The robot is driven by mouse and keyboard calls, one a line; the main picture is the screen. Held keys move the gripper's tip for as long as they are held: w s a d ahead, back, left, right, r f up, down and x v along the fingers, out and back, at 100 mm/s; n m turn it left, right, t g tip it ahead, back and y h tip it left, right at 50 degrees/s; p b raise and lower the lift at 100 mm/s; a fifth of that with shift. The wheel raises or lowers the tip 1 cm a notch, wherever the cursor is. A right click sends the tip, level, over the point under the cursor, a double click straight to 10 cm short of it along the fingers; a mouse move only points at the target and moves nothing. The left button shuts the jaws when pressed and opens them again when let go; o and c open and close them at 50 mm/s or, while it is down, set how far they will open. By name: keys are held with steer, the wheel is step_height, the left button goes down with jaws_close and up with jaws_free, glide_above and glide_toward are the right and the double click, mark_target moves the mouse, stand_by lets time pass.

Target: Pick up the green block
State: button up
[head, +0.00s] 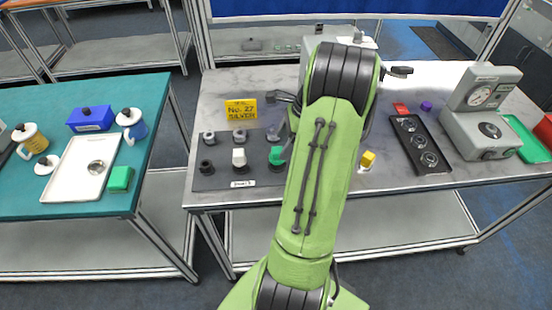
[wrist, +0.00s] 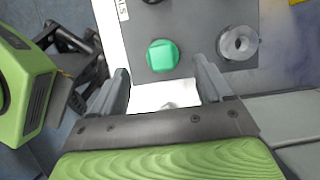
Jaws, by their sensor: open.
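A green block (head: 276,156) sits on the dark board (head: 215,180) on the grey table, just left of my arm. In the wrist view a green block (wrist: 163,56) with rounded corners sits on the dark board, between and slightly beyond the finger line. My gripper (wrist: 160,67) is open, its two fingers apart on either side of the block's line, with nothing held. In the head view my arm hides most of the gripper. Another green block (head: 120,178) lies on the teal table at the left, beside a white tray.
Grey and black round parts and a white piece (head: 239,157) share the board; a ring (wrist: 238,43) sits right of the block. A yellow sign (head: 241,109) stands behind.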

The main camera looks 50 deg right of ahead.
mark_target(278, 150)
steer(key=x, duration=0.2)
steer(key=b+x, duration=0.1)
steer(key=x, duration=0.2)
steer(key=shift+w+f, duration=0.1)
steer(key=shift+w, duration=0.2)
steer(key=c, duration=1.2)
